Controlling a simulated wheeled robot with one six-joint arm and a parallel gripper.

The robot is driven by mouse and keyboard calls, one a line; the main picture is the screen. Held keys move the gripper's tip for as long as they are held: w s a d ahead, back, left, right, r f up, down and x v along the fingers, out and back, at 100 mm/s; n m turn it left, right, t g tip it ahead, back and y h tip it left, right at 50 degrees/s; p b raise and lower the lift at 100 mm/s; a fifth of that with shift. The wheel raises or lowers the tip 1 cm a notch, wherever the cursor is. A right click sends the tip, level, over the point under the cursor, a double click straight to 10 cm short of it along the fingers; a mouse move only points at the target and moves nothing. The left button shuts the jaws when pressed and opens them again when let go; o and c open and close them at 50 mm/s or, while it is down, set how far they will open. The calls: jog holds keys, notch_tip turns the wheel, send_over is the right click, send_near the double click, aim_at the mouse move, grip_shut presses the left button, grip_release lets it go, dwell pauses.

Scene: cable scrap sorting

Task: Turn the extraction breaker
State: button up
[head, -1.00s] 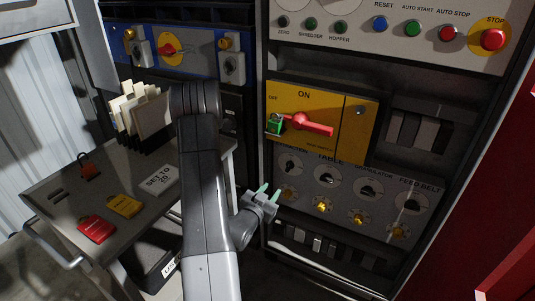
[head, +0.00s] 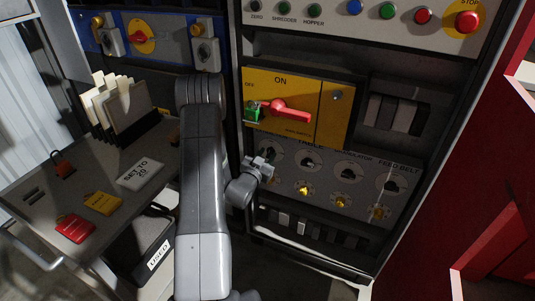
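A grey breaker panel (head: 325,190) below the yellow switch box carries a row of dark rotary knobs. TABLE and FEED BELT can be read above some of them. The leftmost knob (head: 277,156) has a label I cannot read; I cannot confirm that it is the extraction breaker. My gripper (head: 262,164) is at the left end of this panel, just left of and below that knob. It points toward the panel and overlaps its lower left part. Its fingertips are too small and dark to show whether they touch anything or how far apart they are.
Above is the yellow switch box (head: 338,122) with a red handle (head: 289,111) and a green padlock (head: 252,114). Yellow lamps (head: 303,190) sit below the knobs. A trolley (head: 30,205) with tags and folders stands left. A red panel (head: 490,235) is at right.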

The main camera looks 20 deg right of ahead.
jog(key=shift+w+d, duration=0.45)
jog(key=shift+d, duration=0.1)
grip_shut()
